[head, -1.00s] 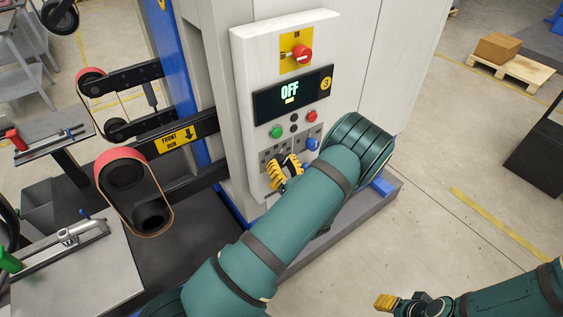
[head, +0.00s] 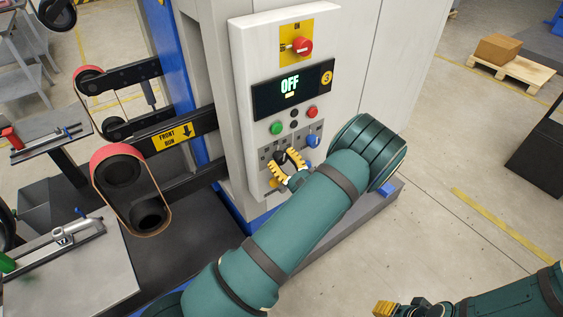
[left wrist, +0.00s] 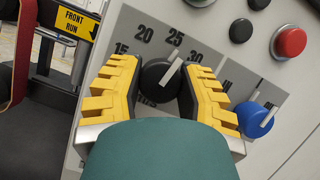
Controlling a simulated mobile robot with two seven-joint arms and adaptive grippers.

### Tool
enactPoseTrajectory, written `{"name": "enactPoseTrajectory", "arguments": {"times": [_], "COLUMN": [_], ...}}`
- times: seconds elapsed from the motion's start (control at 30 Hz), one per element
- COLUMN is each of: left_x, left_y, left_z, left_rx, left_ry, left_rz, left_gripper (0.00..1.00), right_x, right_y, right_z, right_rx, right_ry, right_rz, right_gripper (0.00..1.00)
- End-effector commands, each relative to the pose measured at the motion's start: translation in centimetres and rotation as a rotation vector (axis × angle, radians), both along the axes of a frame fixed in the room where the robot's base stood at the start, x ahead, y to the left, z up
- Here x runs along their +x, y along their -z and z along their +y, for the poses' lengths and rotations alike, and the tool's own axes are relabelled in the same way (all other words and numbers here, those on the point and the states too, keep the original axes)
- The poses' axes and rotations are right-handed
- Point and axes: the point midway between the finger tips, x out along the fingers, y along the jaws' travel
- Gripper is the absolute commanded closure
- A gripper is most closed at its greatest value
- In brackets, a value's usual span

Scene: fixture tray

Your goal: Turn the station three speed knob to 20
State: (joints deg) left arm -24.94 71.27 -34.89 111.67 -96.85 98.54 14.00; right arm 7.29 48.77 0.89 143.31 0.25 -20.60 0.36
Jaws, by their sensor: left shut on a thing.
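The black speed knob (left wrist: 158,80) sits on the control panel (head: 258,50) marked with a yellow 3. My left gripper (head: 282,160) has its yellow fingers shut on the knob's two sides; the left wrist view shows this too (left wrist: 160,92). The knob's white pointer line tilts up and right, toward the gap between 25 and 30. The 20 mark (left wrist: 145,34) is up and left of the knob. The display (head: 291,91) reads OFF. My right gripper (head: 384,307) is at the bottom right, away from the panel; its fingers are too small to judge.
A blue knob (left wrist: 255,118) is close right of the left gripper. A green button (head: 277,128) and a red button (head: 312,112) sit above. A red switch (head: 302,46) tops the panel. A belt machine (head: 122,172) stands left.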

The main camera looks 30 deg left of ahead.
Motion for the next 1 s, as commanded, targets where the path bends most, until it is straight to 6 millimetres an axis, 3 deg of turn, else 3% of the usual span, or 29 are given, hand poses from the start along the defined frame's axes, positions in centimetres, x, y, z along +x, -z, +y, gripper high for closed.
{"name": "enactPoseTrajectory", "arguments": {"times": [0.6,1.0], "left_x": [0.1,0.1], "left_y": [-0.2,-0.2], "left_z": [0.1,0.1], "left_rx": [-0.216,-0.309], "left_ry": [0.001,0.001], "left_rz": [-0.538,-0.761], "left_gripper": [0.99,0.99], "right_x": [-0.7,-0.8], "right_y": [2.4,3.2], "right_z": [0.1,0.1], "right_rx": [0.004,0.004], "right_ry": [-0.013,-0.014], "right_rz": [0.016,0.018], "right_gripper": [0.53,0.53]}}
